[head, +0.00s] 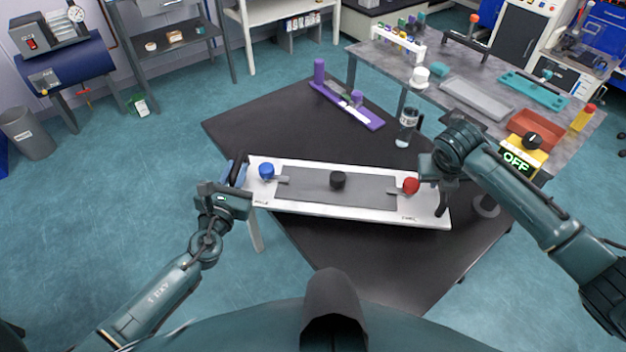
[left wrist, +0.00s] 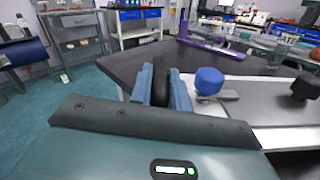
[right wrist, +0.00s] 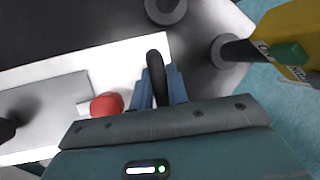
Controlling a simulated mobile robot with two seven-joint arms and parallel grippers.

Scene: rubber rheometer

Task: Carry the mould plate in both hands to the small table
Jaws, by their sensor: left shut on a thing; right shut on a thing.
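The mould plate (head: 300,208) is a long white board with a grey inset, a blue knob (head: 266,171), a black knob (head: 338,180) and a red knob (head: 411,185). It spans my two grippers, over the dark table (head: 390,270); whether it touches the top I cannot tell. My left gripper (head: 238,172) is shut on the black handle at its left end, which also shows in the left wrist view (left wrist: 160,84). My right gripper (head: 441,192) is shut on the handle at its right end, seen in the right wrist view (right wrist: 156,75).
A purple fixture (head: 346,105) and a clear jar (head: 406,127) stand at the dark table's back. Open teal floor (head: 160,190) lies at the left.

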